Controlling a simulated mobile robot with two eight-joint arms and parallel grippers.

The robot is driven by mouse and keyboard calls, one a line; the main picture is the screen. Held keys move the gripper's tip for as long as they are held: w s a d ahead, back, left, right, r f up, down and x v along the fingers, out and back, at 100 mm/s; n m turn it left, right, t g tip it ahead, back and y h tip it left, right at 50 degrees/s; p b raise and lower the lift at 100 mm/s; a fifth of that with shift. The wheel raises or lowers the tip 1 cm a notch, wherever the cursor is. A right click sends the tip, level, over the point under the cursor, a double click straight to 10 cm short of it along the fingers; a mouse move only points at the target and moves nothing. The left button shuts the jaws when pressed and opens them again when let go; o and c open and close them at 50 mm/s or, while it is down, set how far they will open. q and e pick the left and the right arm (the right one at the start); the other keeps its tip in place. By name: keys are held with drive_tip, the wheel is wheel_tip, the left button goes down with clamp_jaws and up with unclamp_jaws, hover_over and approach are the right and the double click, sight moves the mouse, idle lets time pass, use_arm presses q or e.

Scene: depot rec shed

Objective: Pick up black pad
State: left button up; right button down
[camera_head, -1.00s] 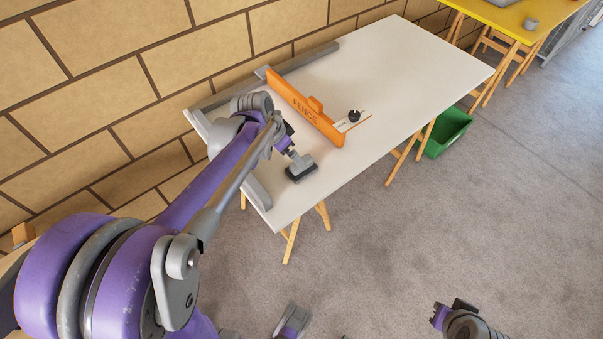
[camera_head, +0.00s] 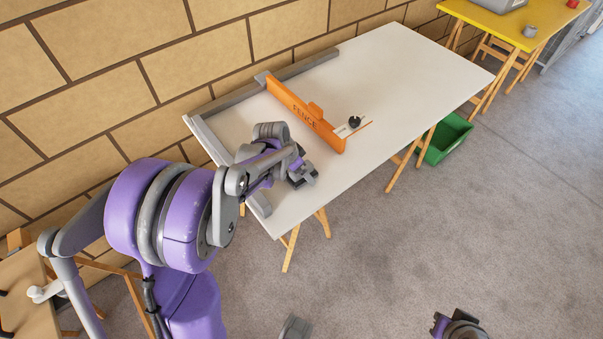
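My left arm comes in from the left and reaches over the near left part of the white table (camera_head: 400,75). My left gripper (camera_head: 302,176) is low over the tabletop near its front edge. Small grey and dark parts show at its tip; I cannot tell whether its fingers are apart or closed. No separate black pad can be made out clearly; one by the gripper could be hidden or blend with its dark parts. My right gripper (camera_head: 455,324) is at the bottom edge, partly cut off, over the floor, and its opening cannot be judged.
An orange fence (camera_head: 305,115) with a black knob (camera_head: 354,122) stands across the table. Grey rails (camera_head: 290,75) edge its back and left. A green crate (camera_head: 443,140) sits on the floor. A yellow table (camera_head: 490,18) stands at back right. The table's right half is clear.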

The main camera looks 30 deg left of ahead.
use_arm(q)
drive_tip(key=c, duration=1.5)
wheel_tip(320, 180, up, 10)
drive_tip(key=shift+r+p, duration=0.1)
drive_tip(key=shift+p, duration=0.5)
